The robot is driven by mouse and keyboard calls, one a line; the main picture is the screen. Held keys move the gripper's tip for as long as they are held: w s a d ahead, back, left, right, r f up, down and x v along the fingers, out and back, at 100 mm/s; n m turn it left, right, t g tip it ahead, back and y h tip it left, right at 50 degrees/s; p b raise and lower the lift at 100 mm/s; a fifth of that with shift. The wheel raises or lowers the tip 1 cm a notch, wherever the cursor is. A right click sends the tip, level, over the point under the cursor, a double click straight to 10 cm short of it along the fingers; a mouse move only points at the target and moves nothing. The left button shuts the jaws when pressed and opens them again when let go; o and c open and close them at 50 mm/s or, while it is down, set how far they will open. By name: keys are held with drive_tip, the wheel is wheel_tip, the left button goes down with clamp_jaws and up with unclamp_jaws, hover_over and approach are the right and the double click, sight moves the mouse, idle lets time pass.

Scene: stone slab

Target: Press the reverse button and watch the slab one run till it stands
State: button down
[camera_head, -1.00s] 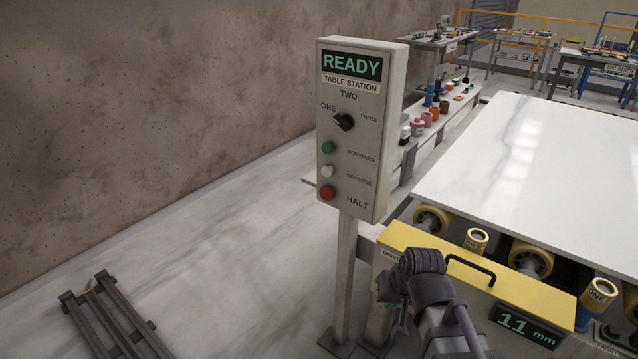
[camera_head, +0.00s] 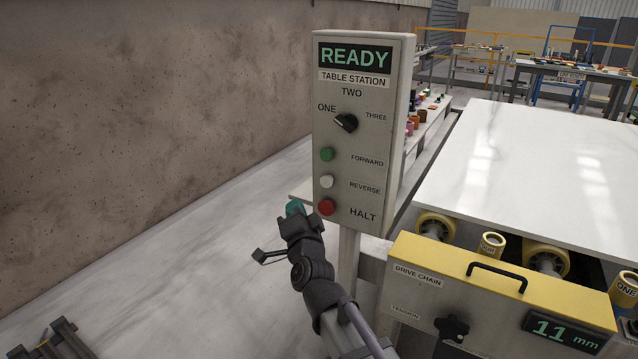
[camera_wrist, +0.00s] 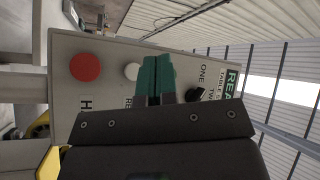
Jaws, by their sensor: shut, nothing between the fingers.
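The control panel (camera_head: 350,214) has a display reading READY (camera_head: 354,57). The white reverse button (camera_head: 326,181) sits between the green forward button (camera_head: 327,154) and the red halt button (camera_head: 327,207). The selector knob (camera_head: 346,123) appears turned toward ONE. My gripper (camera_head: 294,207) is shut and empty, its teal fingertips at the panel's lower left, apart from the reverse button. In the wrist view the fingers (camera_wrist: 157,64) lie beside the white button (camera_wrist: 132,71) and hide the forward button. The white slab (camera_head: 530,170) lies on the rollers.
A yellow-topped drive chain housing (camera_head: 500,275) with a handle and an 11 mm readout (camera_head: 563,332) stands right of the panel post. Benches with tools (camera_head: 570,70) stand at the back. The floor left of the panel is mostly clear.

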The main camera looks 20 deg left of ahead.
sight(327, 181)
drive_tip(key=shift+d, duration=0.2)
drive_tip(key=w+d, duration=0.2)
drive_tip(key=w, duration=0.6)
drive_tip(key=shift+w, duration=0.3)
idle(1.9)
drive_tip(key=shift+w+d, duration=0.1)
drive_tip(key=shift+w, duration=0.3)
